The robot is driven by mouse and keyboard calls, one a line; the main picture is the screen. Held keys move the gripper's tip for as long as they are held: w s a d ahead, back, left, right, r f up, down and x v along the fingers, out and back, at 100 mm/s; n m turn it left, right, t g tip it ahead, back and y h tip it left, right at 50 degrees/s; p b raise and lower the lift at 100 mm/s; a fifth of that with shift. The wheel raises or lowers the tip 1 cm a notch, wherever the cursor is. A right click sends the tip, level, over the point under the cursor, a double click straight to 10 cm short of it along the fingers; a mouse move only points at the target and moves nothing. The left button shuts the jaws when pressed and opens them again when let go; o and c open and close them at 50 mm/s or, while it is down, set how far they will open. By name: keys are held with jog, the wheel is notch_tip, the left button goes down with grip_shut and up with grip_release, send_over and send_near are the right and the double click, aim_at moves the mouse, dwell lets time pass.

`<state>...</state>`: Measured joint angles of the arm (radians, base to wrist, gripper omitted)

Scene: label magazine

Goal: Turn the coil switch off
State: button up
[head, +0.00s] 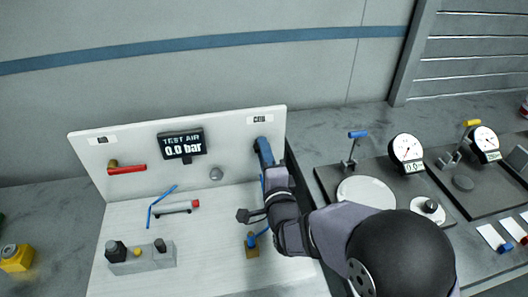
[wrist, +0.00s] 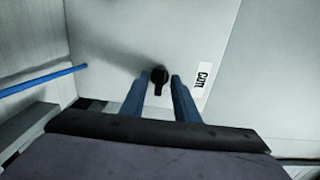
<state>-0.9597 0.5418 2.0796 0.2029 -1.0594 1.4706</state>
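The coil switch (wrist: 158,77) is a small black rotary knob on the pale upright panel (head: 225,130). In the wrist view its handle points toward the bottom of the picture. A white label (wrist: 202,74) is beside it, and the label also shows in the head view (head: 259,119). My gripper (wrist: 161,75) has two blue fingers, one on each side of the knob with a narrow gap showing. It is open, and I cannot tell whether the tips touch the panel. In the head view my gripper (head: 262,144) is below the label and hides the knob.
The panel also bears a red-handled valve (head: 127,169) and a display (head: 182,144) reading 0.0 bar. A cylinder (head: 176,208) and a dark-knobbed block (head: 142,257) are on the white base. Gauge stations (head: 406,150) stand to the right.

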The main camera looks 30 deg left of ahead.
grip_shut()
jog(key=shift+f, duration=0.1)
jog(key=n+b, duration=0.4)
jog(key=shift+n, duration=0.3)
grip_release()
